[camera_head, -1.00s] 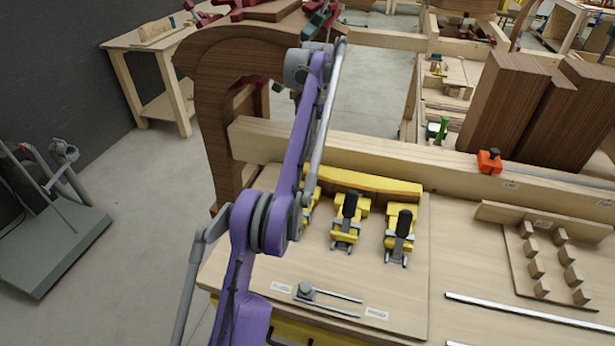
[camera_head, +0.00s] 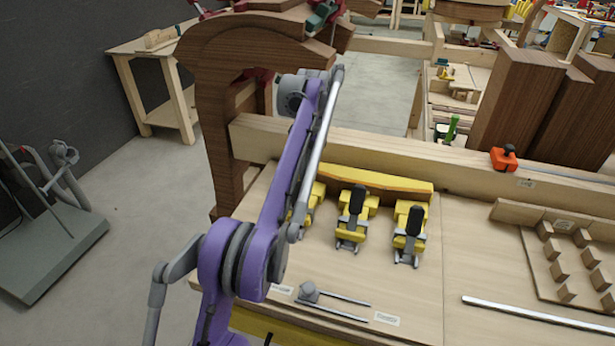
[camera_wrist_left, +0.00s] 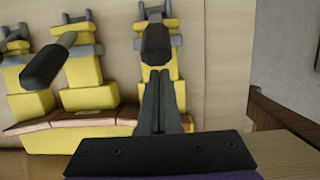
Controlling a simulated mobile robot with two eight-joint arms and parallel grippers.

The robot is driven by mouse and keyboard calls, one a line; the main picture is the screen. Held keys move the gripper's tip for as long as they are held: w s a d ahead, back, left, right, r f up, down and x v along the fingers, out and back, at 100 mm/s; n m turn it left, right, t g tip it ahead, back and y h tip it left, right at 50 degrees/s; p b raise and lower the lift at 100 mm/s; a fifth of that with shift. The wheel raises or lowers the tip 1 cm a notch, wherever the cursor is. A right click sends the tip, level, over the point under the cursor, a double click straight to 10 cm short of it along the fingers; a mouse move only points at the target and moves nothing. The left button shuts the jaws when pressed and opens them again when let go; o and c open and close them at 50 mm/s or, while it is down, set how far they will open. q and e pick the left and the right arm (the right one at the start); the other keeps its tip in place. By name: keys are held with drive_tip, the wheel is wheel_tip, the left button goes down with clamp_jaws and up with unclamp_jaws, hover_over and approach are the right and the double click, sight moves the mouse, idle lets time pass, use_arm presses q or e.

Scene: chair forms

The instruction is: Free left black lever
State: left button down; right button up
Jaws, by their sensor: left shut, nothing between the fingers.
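Three yellow toggle clamps stand in a row on the wooden board. The left clamp (camera_head: 317,193) is mostly hidden behind my left arm in the head view. In the left wrist view it is the rightmost clamp, and its black lever (camera_wrist_left: 155,44) shows just beyond my fingertips. My left gripper (camera_wrist_left: 158,76) is shut and empty, its tips beside or touching the lever's near end; I cannot tell which. The middle clamp's black lever (camera_head: 357,199) and the right clamp's black lever (camera_head: 414,220) stand clear of my arm. My left gripper is hidden in the head view.
A curved yellow-edged wooden piece (camera_head: 375,183) lies behind the clamps, against a long beam (camera_head: 395,150). A dark wooden chair form (camera_head: 210,110) rises behind my arm. A metal fork-shaped part (camera_head: 312,292) lies in front.

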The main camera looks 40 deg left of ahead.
use_arm(q)
drive_tip(key=shift+s+r, duration=0.15)
drive_tip(key=shift+d, duration=0.1)
use_arm(e)
drive_tip(key=shift+f, duration=0.1)
use_arm(q)
drive_tip(key=shift+s+d+r+t+y+b, duration=0.15)
drive_tip(key=shift+s+r+t+b, duration=0.1)
drive_tip(key=shift+s+r+t, duration=0.15)
drive_tip(key=shift+s+d+r+t+y+b, duration=0.15)
drive_tip(key=shift+s+r+t+b, duration=0.1)
drive_tip(key=shift+s+t, duration=0.2)
drive_tip(key=s+d+t+y+p, duration=0.1)
drive_tip(key=s+d+t+y, duration=0.2)
drive_tip(key=s+t, duration=0.7)
drive_tip(key=s+d, duration=0.1)
drive_tip(key=s, duration=0.3)
drive_tip(key=shift+s+d+r, duration=0.2)
drive_tip(key=shift+r, duration=0.2)
use_arm(e)
drive_tip(key=shift+s+d+r, duration=0.1)
drive_tip(key=shift+s+r, duration=0.15)
drive_tip(key=shift+s, duration=0.15)
use_arm(q)
drive_tip(key=shift+f+t, duration=0.15)
drive_tip(key=shift+t, duration=0.1)
